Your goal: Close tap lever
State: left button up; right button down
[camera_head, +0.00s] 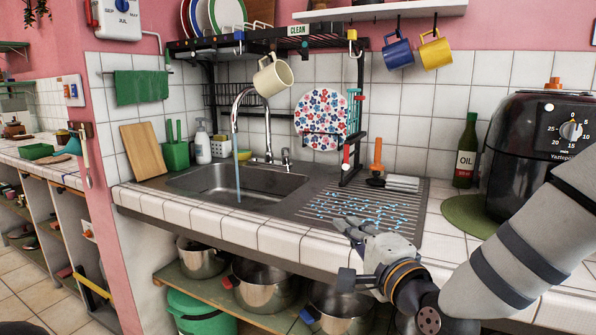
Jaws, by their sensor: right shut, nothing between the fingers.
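The chrome tap (268,135) stands behind the sink (250,190), with its curved spout over the basin. A blue-tinted stream of water (238,180) falls from the spout into the sink. A small chrome lever (286,157) stands just right of the tap's base. My right gripper (347,224) is shut and empty over the front of the drainboard, to the right of and nearer than the lever. It is well apart from the tap. My left gripper is not in view.
A black dish rack (345,160) with a floral plate (320,118) stands right of the lever. A cream mug (272,76) hangs above the spout. An oil bottle (466,152) and black air fryer (530,150) stand right.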

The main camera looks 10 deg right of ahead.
aim_at(285, 151)
jog(key=i, duration=1.45)
